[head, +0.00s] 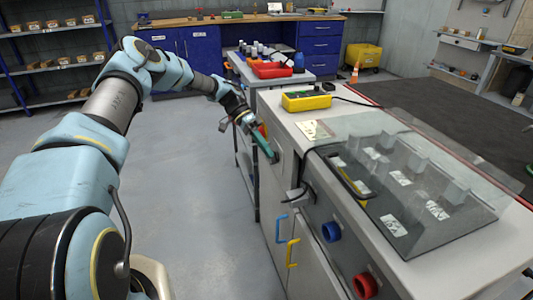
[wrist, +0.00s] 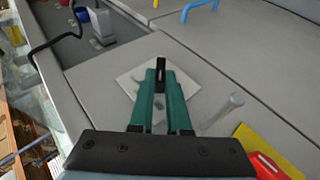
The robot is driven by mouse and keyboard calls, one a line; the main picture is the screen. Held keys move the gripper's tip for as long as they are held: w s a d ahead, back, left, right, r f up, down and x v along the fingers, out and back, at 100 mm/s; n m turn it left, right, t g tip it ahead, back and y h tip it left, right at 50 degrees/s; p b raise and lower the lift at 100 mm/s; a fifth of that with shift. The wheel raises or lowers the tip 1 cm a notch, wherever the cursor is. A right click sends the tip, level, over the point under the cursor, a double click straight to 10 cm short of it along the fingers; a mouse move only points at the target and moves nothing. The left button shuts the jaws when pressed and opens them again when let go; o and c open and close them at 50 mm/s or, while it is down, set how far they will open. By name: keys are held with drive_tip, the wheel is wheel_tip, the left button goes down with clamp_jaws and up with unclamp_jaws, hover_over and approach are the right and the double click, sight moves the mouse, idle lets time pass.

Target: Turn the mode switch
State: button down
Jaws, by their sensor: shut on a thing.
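The mode switch (wrist: 160,65) shows in the wrist view as a small black lever on a pale square plate (wrist: 128,78) on the grey cabinet front. My gripper (wrist: 160,75) has its two green fingers closed around the lever, in front of the plate. In the head view my gripper (head: 272,157) reaches the upper left part of the cabinet front, and it hides the switch there. The lever's lower part is hidden between the fingers, and I see no marks on the plate.
The cabinet (head: 300,120) carries a clear cover (head: 440,225) and a yellow box (head: 307,101) on top. Its front has a blue knob (head: 331,232), a red knob (head: 364,286), a cabled grey plug (head: 297,194), and blue (head: 277,228) and yellow (head: 289,254) handles. A red-and-yellow part (wrist: 265,160) sits close to my gripper.

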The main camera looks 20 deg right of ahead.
idle(0.3)
drive_tip(key=c, duration=0.9)
unclamp_jaws()
drive_tip(key=b+v, duration=0.2)
drive_tip(key=v, duration=0.7)
drive_tip(key=shift+w+r+b, duration=0.15)
drive_tip(key=shift+w+b, duration=0.15)
drive_tip(key=shift+w, duration=0.05)
drive_tip(key=shift+w+a+r, duration=0.2)
drive_tip(key=shift+w+r, duration=0.15)
drive_tip(key=shift+r, duration=0.05)
